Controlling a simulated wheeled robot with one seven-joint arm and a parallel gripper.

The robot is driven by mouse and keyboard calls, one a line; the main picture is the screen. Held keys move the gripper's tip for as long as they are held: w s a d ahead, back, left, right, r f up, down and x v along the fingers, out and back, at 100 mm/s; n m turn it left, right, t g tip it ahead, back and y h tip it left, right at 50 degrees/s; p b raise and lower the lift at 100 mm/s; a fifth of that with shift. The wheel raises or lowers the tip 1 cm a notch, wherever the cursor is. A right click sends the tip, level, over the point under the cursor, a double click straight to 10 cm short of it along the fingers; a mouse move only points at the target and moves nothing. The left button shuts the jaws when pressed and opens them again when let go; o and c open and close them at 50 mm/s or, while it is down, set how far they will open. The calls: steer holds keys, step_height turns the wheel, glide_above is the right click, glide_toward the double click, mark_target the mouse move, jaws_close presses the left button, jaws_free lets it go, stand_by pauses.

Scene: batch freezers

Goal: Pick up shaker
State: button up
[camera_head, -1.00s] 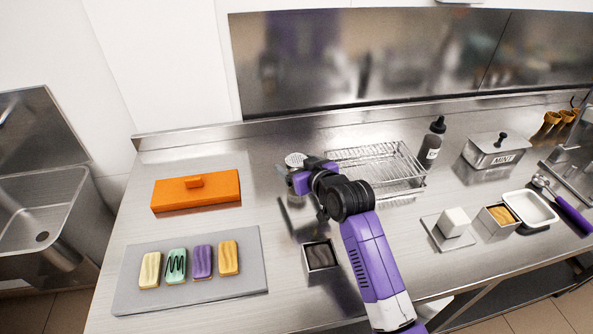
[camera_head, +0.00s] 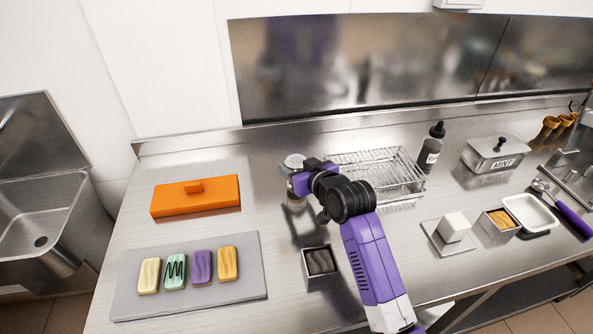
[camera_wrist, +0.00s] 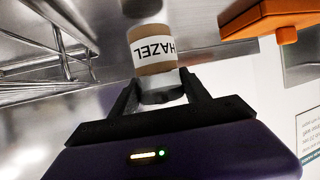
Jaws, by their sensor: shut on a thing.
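The shaker (camera_head: 293,160) shows its round silver top at the tip of my gripper (camera_head: 292,172) in the head view, left of the wire rack. In the wrist view, the shaker (camera_wrist: 153,50) has a brown body and a white label reading HAZEL. That view is turned over, with the counter at the top. My gripper (camera_wrist: 160,84) is shut on the shaker at its silver cap end, one finger on each side. A dark, blurred shape, likely its reflection, shows beyond its base, with a small gap. Much of the shaker is hidden by my gripper in the head view.
A wire rack (camera_head: 385,170) stands close on the right, a small dark-filled tin (camera_head: 321,262) in front. Counter between box and shaker is clear.

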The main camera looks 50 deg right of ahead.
step_height(320, 180, up, 19)
steer(key=shift+b, duration=0.3)
steer(key=shift+f, duration=0.1)
